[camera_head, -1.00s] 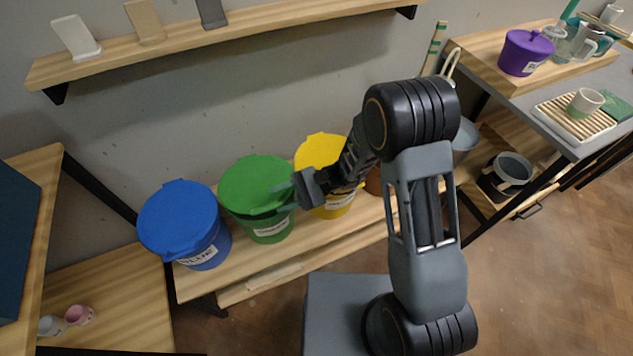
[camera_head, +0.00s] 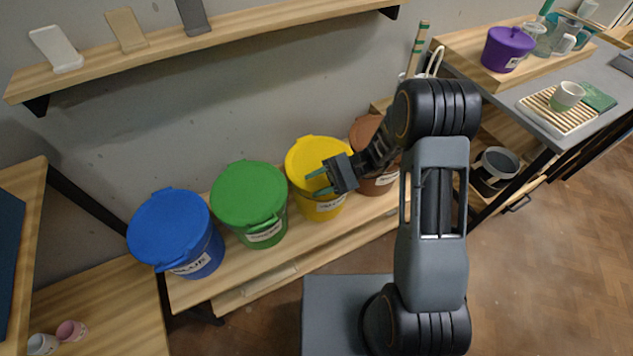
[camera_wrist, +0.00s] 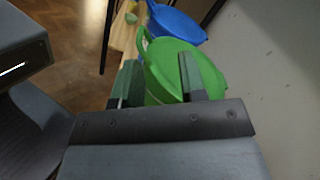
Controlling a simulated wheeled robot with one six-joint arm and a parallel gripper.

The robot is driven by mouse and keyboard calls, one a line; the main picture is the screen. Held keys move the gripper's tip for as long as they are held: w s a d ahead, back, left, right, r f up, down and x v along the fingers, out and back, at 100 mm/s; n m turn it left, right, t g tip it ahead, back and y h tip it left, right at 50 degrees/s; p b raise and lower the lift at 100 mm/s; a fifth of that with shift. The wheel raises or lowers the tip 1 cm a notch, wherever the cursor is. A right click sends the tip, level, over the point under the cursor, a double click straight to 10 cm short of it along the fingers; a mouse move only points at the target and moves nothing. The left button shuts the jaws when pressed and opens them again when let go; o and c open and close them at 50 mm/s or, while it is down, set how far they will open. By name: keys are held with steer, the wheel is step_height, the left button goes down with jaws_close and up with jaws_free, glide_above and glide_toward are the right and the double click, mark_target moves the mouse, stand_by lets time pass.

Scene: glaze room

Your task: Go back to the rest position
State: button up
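My gripper (camera_head: 318,183) is in front of the yellow bucket (camera_head: 322,205) in the head view, its two green-tipped fingers spread apart and pointing left. Nothing shows between the fingers there. In the wrist view my gripper (camera_wrist: 158,82) also has its fingers apart, with the green bucket (camera_wrist: 178,62) beyond them. The green bucket (camera_head: 248,192) stands lidded on the low bench in the head view, left of the yellow one. The arm reaches up from the base and bends over toward the bench.
A blue bucket (camera_head: 176,228) and a brown bucket (camera_head: 378,182) stand on the same wooden bench (camera_head: 235,275). A wall shelf (camera_head: 270,32) with stands runs above. At right, a table (camera_head: 590,75) carries a purple pot (camera_head: 506,48) and a slatted tray (camera_head: 540,112). Open floor lies at lower right.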

stand_by(0.3)
steer(key=s+d+r+n+t+h+p, duration=0.2)
steer(key=d+r+t+h+p, duration=0.3)
steer(key=r, duration=0.7)
steer(key=s+d+r+n+t+h+p, duration=0.3)
steer(key=s+d+r+t+h+p, duration=0.2)
steer(key=d+r+h+p, duration=0.3)
step_height(320, 180, up, 4)
steer(key=d+t+h, duration=0.1)
steer(key=d+h, duration=0.1)
steer(key=shift+s+d+n+t+h, duration=0.2)
steer(key=shift+d+n+t+h, duration=0.1)
steer(key=shift+h, duration=0.1)
steer(key=shift+r, duration=0.1)
